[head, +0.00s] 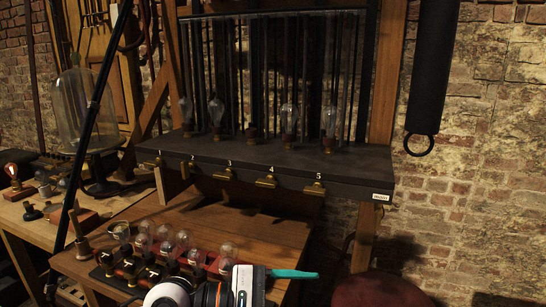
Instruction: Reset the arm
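One of my arms shows at the bottom edge, coming in from the left, so I take it as my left arm. Its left gripper (292,273) has a white and black body and a teal finger pointing right, in front of the lower wooden table. Only one finger outline shows, so I cannot tell if it is open or shut. I see nothing held at the visible tip. My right arm and gripper are not in view.
A dark shelf (255,160) with numbered brass clips carries several glass bulbs. A glass bell jar (82,110) stands left. A black cylinder (433,70) hangs right.

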